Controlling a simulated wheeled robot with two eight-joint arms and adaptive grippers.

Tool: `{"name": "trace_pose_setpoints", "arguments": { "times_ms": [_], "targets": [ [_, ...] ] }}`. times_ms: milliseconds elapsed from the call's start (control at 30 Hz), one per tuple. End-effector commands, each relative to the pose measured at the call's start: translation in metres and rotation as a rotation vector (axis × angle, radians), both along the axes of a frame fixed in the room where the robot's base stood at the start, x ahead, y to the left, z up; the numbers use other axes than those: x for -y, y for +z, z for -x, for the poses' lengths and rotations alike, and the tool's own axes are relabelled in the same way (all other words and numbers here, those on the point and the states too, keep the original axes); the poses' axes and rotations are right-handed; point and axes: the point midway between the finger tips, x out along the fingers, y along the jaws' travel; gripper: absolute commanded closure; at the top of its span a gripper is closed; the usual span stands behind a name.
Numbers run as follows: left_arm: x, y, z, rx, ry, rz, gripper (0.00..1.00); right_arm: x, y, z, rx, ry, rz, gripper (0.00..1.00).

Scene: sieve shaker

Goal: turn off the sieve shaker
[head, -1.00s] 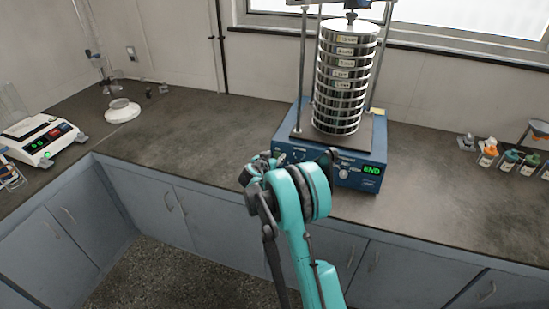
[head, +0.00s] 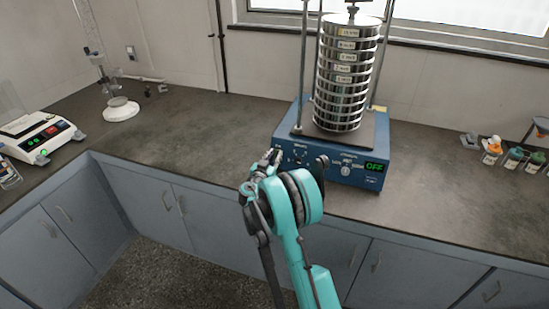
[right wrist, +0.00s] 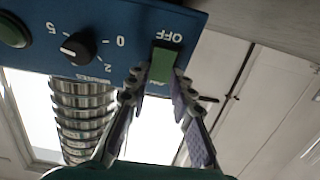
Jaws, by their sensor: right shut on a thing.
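The blue sieve shaker (head: 330,176) stands on the counter with a tall stack of steel sieves (head: 346,75) clamped on top. Its green display (head: 375,166) reads OFF. In the right wrist view, which is upside down, the front panel shows a green switch (right wrist: 162,64) beside the word OFF, and a black timer knob (right wrist: 78,46). My right gripper (right wrist: 159,82) is at the panel with one finger on each side of the switch, shut on it. In the head view my right gripper (head: 275,156) is at the shaker's left front, partly hidden by my arm. My left gripper is out of view.
A white balance (head: 38,138) stands at the far left of the counter (head: 190,140), with a white-based stand (head: 121,112) near it. Several small bottles (head: 512,159) are at the right.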

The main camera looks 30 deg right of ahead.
Motion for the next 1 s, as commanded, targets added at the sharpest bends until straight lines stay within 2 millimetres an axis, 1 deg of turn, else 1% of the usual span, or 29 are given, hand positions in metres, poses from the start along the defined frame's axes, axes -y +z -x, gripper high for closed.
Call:
{"name": "trace_pose_setpoints", "arguments": {
  "times_ms": [200,233,267,300,667,767,1000],
  "targets": [
    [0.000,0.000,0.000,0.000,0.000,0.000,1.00,0.000,0.000,0.000,0.000,0.000,-0.001,1.00],
    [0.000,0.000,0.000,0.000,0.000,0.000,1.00,0.000,0.000,0.000,0.000,0.000,-0.001,0.75],
    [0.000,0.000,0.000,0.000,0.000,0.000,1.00,0.000,0.000,0.000,0.000,0.000,-0.001,0.67],
    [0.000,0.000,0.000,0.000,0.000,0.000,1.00,0.000,0.000,0.000,0.000,0.000,-0.001,0.57],
    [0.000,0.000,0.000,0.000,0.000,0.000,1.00,-0.003,0.000,0.002,-0.001,0.000,-0.002,0.57],
    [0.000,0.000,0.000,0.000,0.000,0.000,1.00,-0.011,0.001,0.008,-0.001,0.001,-0.002,0.57],
    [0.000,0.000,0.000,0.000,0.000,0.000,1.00,-0.050,0.006,0.042,-0.001,0.003,-0.002,0.57]
  ]
}}
